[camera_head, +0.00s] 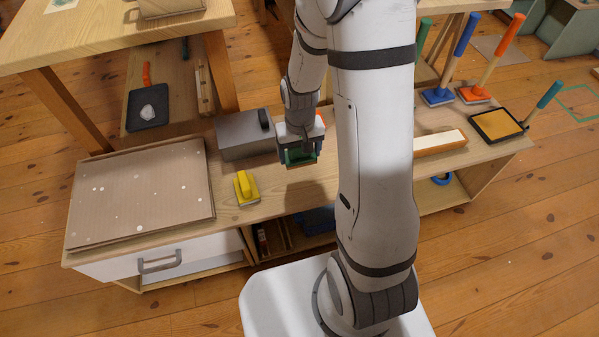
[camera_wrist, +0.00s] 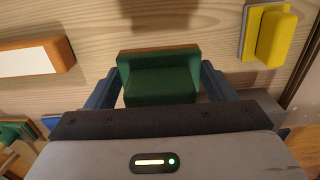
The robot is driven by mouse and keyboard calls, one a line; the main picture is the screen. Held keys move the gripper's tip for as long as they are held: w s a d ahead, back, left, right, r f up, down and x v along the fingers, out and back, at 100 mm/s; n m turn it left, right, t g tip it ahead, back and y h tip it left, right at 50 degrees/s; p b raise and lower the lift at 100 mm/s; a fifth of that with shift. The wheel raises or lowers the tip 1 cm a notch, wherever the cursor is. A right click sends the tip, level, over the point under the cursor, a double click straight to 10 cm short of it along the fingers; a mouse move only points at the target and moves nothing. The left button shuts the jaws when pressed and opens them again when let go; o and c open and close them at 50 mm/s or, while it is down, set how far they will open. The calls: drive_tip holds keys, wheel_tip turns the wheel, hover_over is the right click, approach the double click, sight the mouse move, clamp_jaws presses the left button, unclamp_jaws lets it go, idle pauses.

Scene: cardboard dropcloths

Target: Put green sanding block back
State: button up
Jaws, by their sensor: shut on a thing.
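The green sanding block (camera_wrist: 160,80) is between the fingers of my gripper (camera_wrist: 160,88), which is shut on it. In the wrist view its green body and a brown edge along its far side show over the pale wooden bench top. In the head view the green block (camera_head: 299,157) shows under my gripper (camera_head: 300,146), above the bench (camera_head: 305,184), right of the grey box. I cannot tell whether it touches the bench top. A yellow sanding block (camera_head: 245,187) lies on the bench to the left, and it also shows in the wrist view (camera_wrist: 274,38).
A grey box (camera_head: 240,138) stands close left of my gripper. A stack of cardboard sheets (camera_head: 140,195) covers the bench's left end. A white block with a wooden edge (camera_head: 438,143) lies to the right. Tools with coloured handles (camera_head: 493,55) stand at the back right.

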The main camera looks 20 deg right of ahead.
sight(300, 176)
wheel_tip(300, 176, down, 8)
drive_tip(key=shift+r+b, duration=0.25)
drive_tip(key=shift+b, duration=0.9)
drive_tip(key=shift+f, duration=0.2)
drive_tip(key=o, duration=1)
